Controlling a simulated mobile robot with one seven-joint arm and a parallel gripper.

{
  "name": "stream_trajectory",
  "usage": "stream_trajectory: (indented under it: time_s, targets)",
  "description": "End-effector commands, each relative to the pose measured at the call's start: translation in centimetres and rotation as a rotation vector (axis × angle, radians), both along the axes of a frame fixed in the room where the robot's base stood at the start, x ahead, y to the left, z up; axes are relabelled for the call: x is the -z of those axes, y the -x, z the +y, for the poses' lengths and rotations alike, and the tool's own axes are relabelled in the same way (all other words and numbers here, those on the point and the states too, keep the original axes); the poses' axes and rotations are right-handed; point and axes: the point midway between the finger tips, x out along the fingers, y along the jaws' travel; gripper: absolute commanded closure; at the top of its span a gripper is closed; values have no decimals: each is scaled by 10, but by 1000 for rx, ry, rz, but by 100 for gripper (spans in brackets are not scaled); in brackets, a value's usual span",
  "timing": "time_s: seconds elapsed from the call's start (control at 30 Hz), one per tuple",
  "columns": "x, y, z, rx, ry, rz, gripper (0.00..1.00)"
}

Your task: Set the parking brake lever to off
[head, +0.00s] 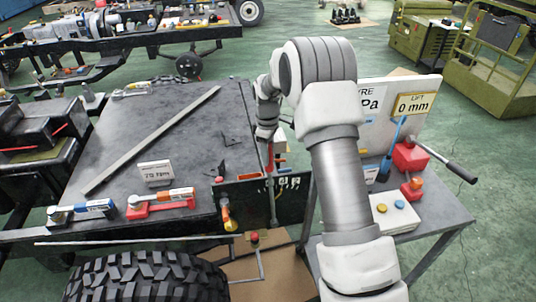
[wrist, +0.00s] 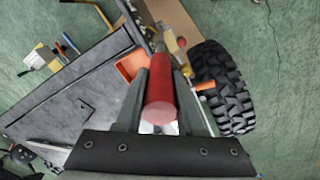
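A red cylindrical lever grip (wrist: 160,98) lies between the two fingers of my gripper (wrist: 160,78) in the wrist view, its rounded end towards the camera. The fingers lie close along both sides and appear shut on it. In the head view the red lever (head: 270,157) stands upright on a thin rod at the right end of the dark chassis, directly below my gripper (head: 267,137). My arm hides part of the area behind. No off marking is readable; small pale markings show on the dark panel (head: 290,184) beside the rod.
A yellow-orange handle (head: 226,213) stands left of the lever. A tyre (head: 140,280) is at the front left. A long bar (head: 150,142) lies on the chassis.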

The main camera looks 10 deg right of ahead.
Motion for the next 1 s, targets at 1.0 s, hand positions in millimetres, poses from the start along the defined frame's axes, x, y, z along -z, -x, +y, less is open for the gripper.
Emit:
stream_trajectory:
  time_s: [1.0]
  targets:
    - [-1, 0, 0, 0, 0, -1, 100]
